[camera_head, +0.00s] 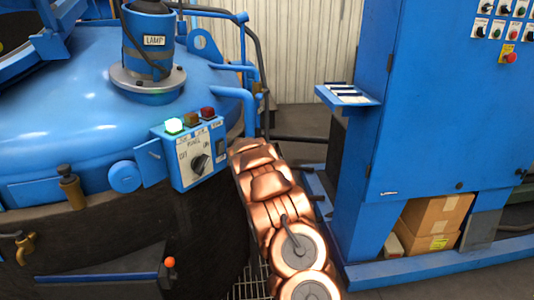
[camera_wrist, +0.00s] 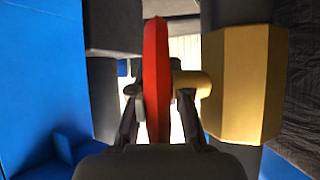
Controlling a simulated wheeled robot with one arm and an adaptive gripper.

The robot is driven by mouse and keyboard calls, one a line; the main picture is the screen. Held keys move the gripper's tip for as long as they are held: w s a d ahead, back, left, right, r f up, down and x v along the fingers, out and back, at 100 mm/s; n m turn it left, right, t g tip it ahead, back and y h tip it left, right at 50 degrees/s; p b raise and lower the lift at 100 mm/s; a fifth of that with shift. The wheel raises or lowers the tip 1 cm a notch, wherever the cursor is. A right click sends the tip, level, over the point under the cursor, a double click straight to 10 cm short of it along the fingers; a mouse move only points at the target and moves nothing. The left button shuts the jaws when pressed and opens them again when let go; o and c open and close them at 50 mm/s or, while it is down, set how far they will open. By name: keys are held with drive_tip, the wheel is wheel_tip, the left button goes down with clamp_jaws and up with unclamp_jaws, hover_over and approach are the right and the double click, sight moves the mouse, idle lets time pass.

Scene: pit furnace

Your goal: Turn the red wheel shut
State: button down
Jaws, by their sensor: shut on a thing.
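The red wheel (camera_wrist: 156,50) stands edge-on in the middle of the wrist view, as a tall narrow red band. A brass stem joins it on the right to a brass valve body (camera_wrist: 245,85). My gripper (camera_wrist: 159,95) is shut on the wheel, with one dark finger on each side of its lower part. The wheel's face and how far it is turned cannot be seen. In the head view I cannot make out the wheel or my gripper; my copper-coloured arm reaches down the middle there.
The blue furnace lid (camera_head: 75,120) fills the left, with a control box (camera_head: 195,155) showing a lit green lamp. A blue cabinet (camera_head: 440,110) stands right, with a small shelf (camera_head: 347,95) and cardboard boxes (camera_head: 437,218) below. Grey floor shows between furnace and cabinet.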

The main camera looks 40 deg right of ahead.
drive_tip(key=shift+a+r+g+y+p, duration=0.15)
drive_tip(key=shift+g+y+p, duration=0.65)
drive_tip(key=shift+p, duration=3.4)
drive_tip(key=y+p, duration=0.1)
drive_tip(key=p, duration=0.2)
drive_tip(key=shift+f+y+p, duration=0.25)
drive_tip(key=shift+y+p, duration=0.25)
drive_tip(key=shift+p, duration=0.3)
drive_tip(key=shift+g+p, duration=0.3)
drive_tip(key=shift+p, duration=0.3)
drive_tip(key=shift+f+y+p, duration=0.15)
drive_tip(key=shift+y+p, duration=0.45)
drive_tip(key=shift+p, duration=0.1)
drive_tip(key=shift+f, duration=0.1)
drive_tip(key=c, duration=1.1)
unclamp_jaws()
